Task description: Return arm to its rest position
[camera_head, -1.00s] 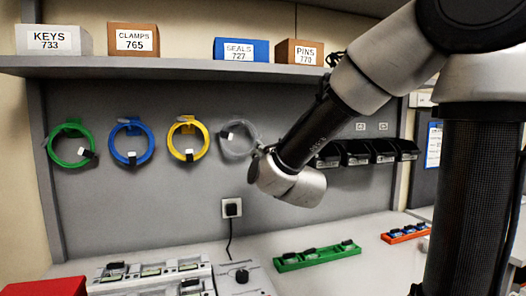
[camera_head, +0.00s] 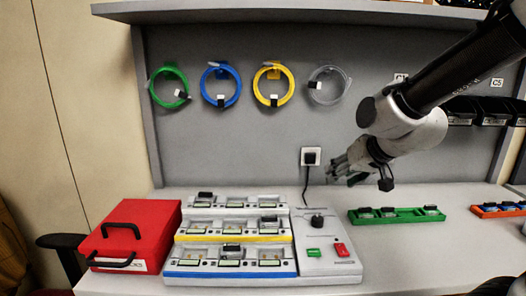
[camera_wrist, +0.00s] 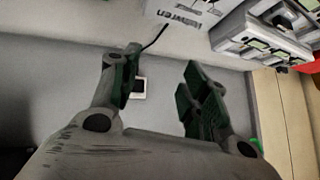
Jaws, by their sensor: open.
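My arm reaches in from the upper right in the head view. My gripper (camera_head: 342,172) hangs in front of the grey back panel, a little above the bench and just right of the wall socket. In the wrist view my gripper (camera_wrist: 158,90) shows two fingers with green pads spread apart. Nothing is between them. Behind them are the back panel, the socket (camera_wrist: 139,88) and its black cable. The pump station appears upside down at the top of the wrist view.
A tiered pump rack (camera_head: 232,268), a red case (camera_head: 130,225), a green tray (camera_head: 400,219) and an orange tray (camera_head: 500,213) stand on the bench. Green, blue, yellow and clear tubing coils hang on the panel (camera_head: 250,135). Black bins (camera_head: 492,112) are at right.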

